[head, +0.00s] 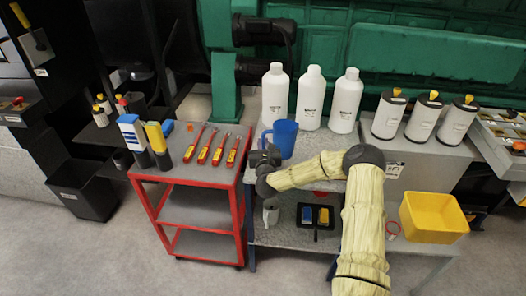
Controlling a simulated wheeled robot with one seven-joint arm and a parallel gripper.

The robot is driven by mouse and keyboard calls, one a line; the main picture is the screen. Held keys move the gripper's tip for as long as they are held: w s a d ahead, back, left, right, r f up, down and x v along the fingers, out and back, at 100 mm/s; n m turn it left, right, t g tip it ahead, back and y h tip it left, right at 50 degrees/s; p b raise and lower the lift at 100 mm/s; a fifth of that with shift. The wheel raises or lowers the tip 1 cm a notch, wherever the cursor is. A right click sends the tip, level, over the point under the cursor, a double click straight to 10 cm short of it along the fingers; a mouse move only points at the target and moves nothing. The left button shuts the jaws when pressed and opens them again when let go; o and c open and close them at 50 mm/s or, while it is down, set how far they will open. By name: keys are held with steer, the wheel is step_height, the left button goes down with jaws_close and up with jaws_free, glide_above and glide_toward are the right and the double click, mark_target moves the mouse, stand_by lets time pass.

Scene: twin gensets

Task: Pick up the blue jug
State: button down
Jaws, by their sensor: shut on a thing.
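The blue jug (286,136) stands upright near the back of the grey bench, in front of the white bottles. My gripper (266,154) is at the jug's left side, at the end of my arm, which reaches in from the lower right. It is shut on the jug, at the handle side. The fingertips are small and dark here, and the exact grip is hard to see. I cannot tell whether the jug's base touches the bench.
Three white bottles (310,98) stand close behind the jug. A red cart (202,178) with several red-handled tools is to the left. White canisters (423,116) and a yellow bin (432,217) are at the right.

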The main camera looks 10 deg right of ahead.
mark_target(263, 134)
steer(key=r, duration=0.4)
steer(key=shift+w, duration=0.25)
steer(key=shift+s+d+r, duration=0.1)
steer(key=shift+d+r, duration=0.2)
steer(key=shift+r, duration=0.25)
steer(key=shift+s+a, duration=0.15)
steer(key=shift+a, duration=0.4)
steer(key=shift+d, duration=0.25)
